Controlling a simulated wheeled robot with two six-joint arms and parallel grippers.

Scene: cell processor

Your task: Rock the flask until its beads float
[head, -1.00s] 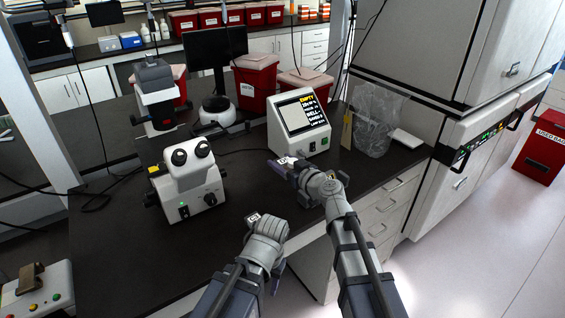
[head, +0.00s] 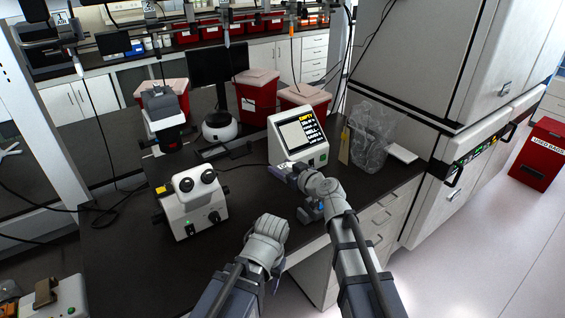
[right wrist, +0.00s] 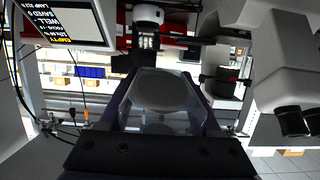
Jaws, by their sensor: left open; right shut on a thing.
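The clear flask (right wrist: 157,92) shows in the right wrist view, between the two purple fingers of my right gripper (right wrist: 160,110). A pale, rounded patch shows through its wall; I cannot make out separate beads or whether any float. In the head view my right gripper (head: 283,170) is shut on the flask above the dark bench, in front of the screen device. The flask itself is mostly hidden there by the hand. My left gripper (head: 275,282) is open and low at the bench's front edge, apart from the flask; its fingers are mostly hidden behind the hand.
The screen device (head: 298,138) stands just behind my right gripper. A clear bag (head: 370,135) is at the right. Dark bench (head: 130,255) at front left is clear.

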